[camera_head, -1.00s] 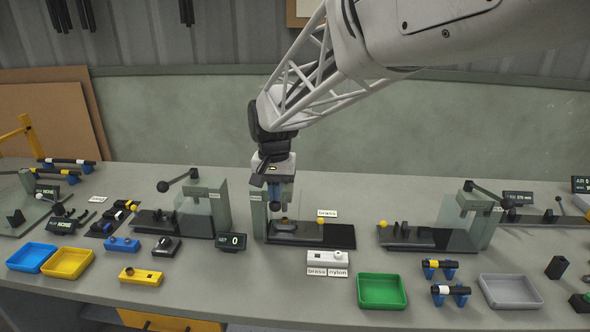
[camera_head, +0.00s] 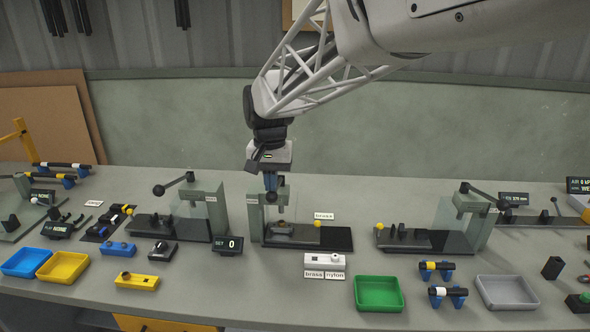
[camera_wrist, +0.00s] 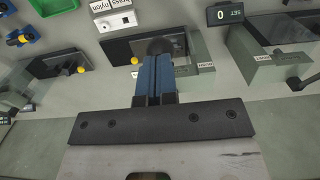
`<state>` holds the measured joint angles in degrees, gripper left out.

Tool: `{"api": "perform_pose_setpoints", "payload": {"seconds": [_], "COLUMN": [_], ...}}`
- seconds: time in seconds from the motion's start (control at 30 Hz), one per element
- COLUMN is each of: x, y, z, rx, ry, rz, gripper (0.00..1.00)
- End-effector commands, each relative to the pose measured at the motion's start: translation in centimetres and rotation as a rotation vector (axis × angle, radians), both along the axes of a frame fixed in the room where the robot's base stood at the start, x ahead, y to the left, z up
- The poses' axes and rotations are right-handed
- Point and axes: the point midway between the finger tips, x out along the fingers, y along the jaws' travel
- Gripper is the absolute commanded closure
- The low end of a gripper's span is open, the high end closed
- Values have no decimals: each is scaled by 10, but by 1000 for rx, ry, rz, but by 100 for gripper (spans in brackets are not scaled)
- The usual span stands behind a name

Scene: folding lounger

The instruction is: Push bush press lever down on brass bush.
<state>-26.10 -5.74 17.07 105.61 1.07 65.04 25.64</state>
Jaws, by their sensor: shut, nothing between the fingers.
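The lever's dark ball knob (camera_head: 272,197) shows at the fingertips. In the wrist view the knob (camera_wrist: 160,46) lies just beyond the tips of the gripper (camera_wrist: 155,58); I cannot tell whether they touch. A small part, perhaps the brass bush (camera_head: 281,226), sits in the press below; its seating is unclear.
Similar presses stand left (camera_head: 205,210) and right (camera_head: 470,218). A counter reading 0 (camera_head: 229,245) is beside the middle press. A grey-white "brass/nylon" block (camera_head: 324,262) and a green tray (camera_head: 379,294) lie in front. The bench behind is clear.

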Motion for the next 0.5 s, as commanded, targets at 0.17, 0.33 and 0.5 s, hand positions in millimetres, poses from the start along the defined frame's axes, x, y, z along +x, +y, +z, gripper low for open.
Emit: {"api": "perform_pose_setpoints", "payload": {"seconds": [0.17, 0.33, 0.5], "x": [0, 0, 1], "y": [0, 0, 0], "z": [0, 3, 13], "rx": [0, 0, 1], "ry": [0, 0, -2], "rz": [0, 0, 0], "gripper": [100, 100, 100]}}
